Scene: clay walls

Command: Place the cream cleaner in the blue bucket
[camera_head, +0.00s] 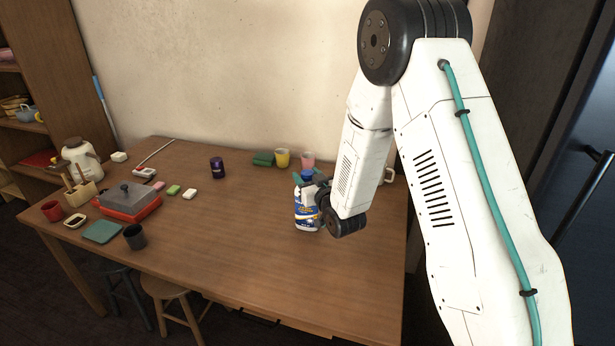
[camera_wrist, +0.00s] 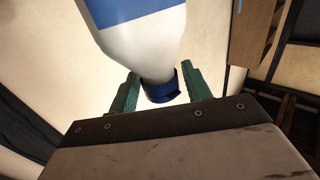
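The cream cleaner (camera_head: 307,211) is a white bottle with a blue label and a dark blue cap. It looks upright on the right part of the wooden table in the head view. My gripper (camera_head: 309,180) is at the top of the bottle, its green fingers on either side of the cap. In the wrist view the bottle (camera_wrist: 150,45) sits between the fingers of my gripper (camera_wrist: 160,78). A light gap shows between the left finger and the cap; the right finger is very close to the cap or touches it. I see no blue bucket in either view.
The table (camera_head: 250,235) is bare in front and left of the bottle. A purple can (camera_head: 217,168) is mid-table. A red-based box (camera_head: 128,204) and several small items crowd the left.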

